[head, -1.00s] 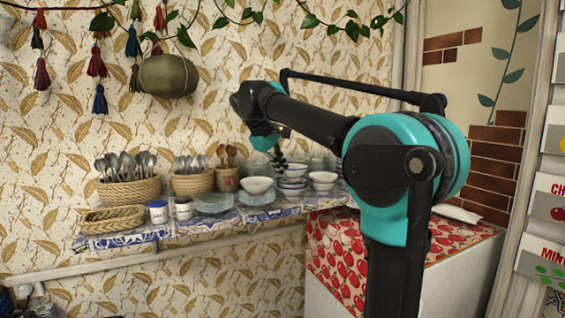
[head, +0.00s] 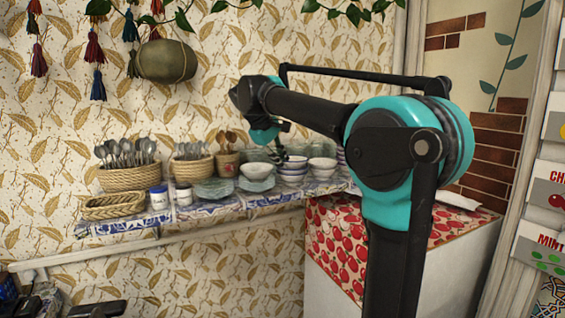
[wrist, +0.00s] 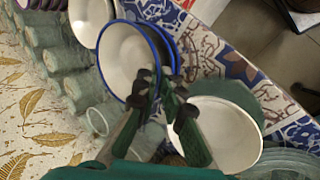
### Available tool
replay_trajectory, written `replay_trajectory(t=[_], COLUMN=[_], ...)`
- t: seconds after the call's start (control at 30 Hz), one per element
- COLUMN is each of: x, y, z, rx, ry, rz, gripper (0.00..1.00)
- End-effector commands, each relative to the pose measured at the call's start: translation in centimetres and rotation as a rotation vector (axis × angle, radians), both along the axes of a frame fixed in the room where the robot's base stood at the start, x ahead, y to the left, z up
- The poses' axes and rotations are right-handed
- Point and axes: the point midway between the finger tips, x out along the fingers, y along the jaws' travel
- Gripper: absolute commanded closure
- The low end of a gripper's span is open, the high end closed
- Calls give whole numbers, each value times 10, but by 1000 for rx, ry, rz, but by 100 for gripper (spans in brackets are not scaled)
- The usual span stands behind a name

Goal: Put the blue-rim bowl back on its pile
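The blue-rim bowl (wrist: 127,62) is white inside and tilted in the wrist view. Another blue rim shows right behind it, so it sits on or very close to the blue-rim pile (head: 292,171) on the tiled shelf; exact contact is unclear. My gripper (wrist: 158,80) is at the near edge of this bowl. One finger overlaps the bowl's inside and the other is just outside its rim, with a gap between the tips. In the head view my gripper (head: 281,151) hangs just above the pile, partly hiding its left side.
A plain white bowl (wrist: 222,130) stands close beside my right finger. Another white bowl pile (head: 322,167) is on the other side. Glasses (wrist: 60,62) line the wall behind.

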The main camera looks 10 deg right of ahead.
Motion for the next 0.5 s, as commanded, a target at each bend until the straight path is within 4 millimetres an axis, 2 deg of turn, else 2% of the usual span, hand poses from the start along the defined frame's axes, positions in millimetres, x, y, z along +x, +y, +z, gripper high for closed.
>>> replay_trajectory(t=[0.03, 0.13, 0.17, 0.5], x=[-1, -1, 0, -1], y=[1, 1, 0, 1], z=[-3, -3, -2, 1], rx=[4, 3, 3, 1], ry=[4, 3, 3, 1], rz=[-1, -1, -1, 0], gripper=[84, 72, 71, 71])
